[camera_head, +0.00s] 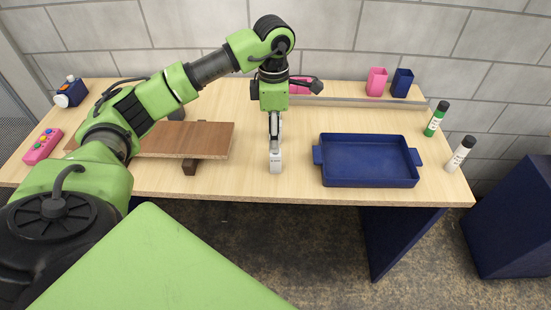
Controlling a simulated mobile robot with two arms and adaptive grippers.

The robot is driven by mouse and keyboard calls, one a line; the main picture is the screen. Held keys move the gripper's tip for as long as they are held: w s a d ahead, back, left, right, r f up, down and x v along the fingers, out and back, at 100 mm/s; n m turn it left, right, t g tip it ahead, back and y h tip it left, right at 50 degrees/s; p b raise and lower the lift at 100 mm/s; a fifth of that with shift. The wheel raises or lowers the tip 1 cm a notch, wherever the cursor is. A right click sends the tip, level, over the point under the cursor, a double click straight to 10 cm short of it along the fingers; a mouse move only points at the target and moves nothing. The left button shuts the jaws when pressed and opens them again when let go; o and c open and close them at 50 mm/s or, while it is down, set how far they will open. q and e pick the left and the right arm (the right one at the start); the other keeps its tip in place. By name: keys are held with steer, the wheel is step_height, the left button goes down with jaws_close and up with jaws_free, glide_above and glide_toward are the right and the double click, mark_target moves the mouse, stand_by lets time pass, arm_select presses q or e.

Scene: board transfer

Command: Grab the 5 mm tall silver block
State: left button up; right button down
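My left arm comes in from the left and its gripper (275,163) points straight down at the front middle of the table, between the brown board and the blue tray. Its fingers are seen edge-on, so I cannot tell whether they are open or shut. A pale grey end shows at the fingertips, close to the table top. I cannot make out a separate silver block there or elsewhere. My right gripper is not in view.
A blue tray (368,181) sits on the table (255,184), empty, right of the gripper. Green (436,119) and white (461,154) bottles stand at the right edge. Pink (376,82) and blue (402,83) cups are behind. A pink button box (42,146) is far left.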

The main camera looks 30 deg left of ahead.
mark_target(276, 154)
arm_select(q)
step_height(276, 154, down, 3)
steer(key=shift+f, duration=0.15)
steer(key=shift+w+f+p, duration=0.1)
steer(key=shift+f+p, duration=0.45)
steer(key=shift+p, duration=0.2)
steer(key=f, duration=0.1)
steer(key=f+p, duration=0.1)
steer(key=f, duration=0.1)
steer(key=shift+w+f+p, duration=0.25)
steer(key=shift+f+p, duration=0.05)
steer(key=shift+p, duration=0.05)
steer(key=shift+f, duration=0.4)
jaws_close()
